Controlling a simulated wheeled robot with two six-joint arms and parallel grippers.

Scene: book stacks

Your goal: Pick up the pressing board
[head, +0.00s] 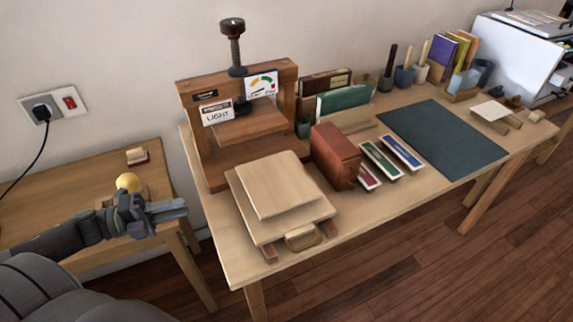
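A pale square wooden board (268,184) lies flat on top of a wider wooden board (309,213) at the front left of the main table. Dark wooden rails show under the wider board, and a brass-coloured handle (303,238) is at its front edge. I cannot tell which of the two is meant by the pressing board. My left gripper (184,209) is in the air to the left of the boards, apart from them, pointing right. No object shows between its fingers, and their gap is unclear. My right gripper is not in view.
A wooden screw press (238,150) with a LIGHT label and dial stands behind the boards. A red-brown block (335,157) and several coloured books sit close on their right. A dark mat (442,138) lies clear farther right. A side table (80,188) holds a yellow ball (129,181).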

